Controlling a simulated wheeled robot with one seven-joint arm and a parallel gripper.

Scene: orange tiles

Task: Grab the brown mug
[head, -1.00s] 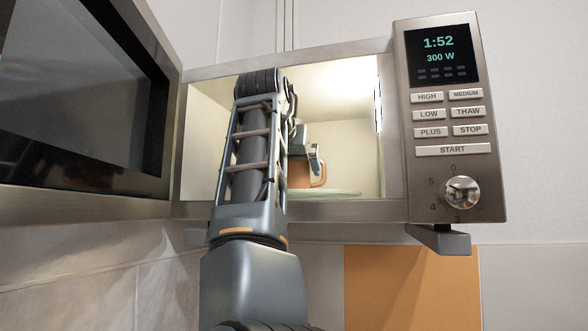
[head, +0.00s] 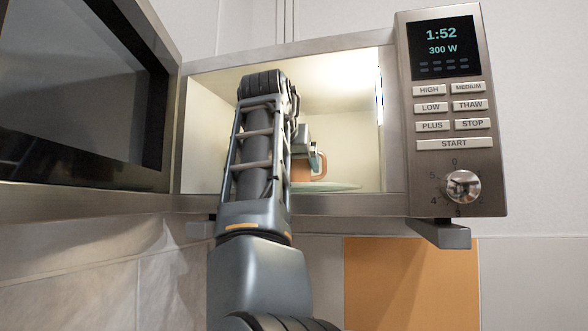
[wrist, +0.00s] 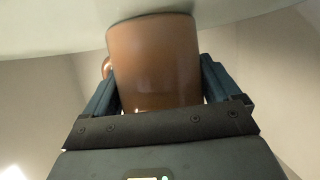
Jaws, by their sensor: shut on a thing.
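The brown mug (wrist: 155,62) fills the middle of the wrist view, with its handle at the left and the pale turntable at the top of that picture. My gripper (wrist: 160,88) has one finger on each side of the mug and is shut on it. In the head view the mug (head: 322,168) is inside the open microwave, mostly hidden behind my arm; its handle shows on the right. My gripper (head: 303,142) is partly hidden by my arm there. I cannot tell whether the mug touches the turntable.
The microwave (head: 397,150) stands open with its door (head: 165,110) swung out to the left. The glass turntable (head: 335,187) lies on its floor. The control panel (head: 450,110) reads 1:52 and 300 W. Some free room shows right of the mug.

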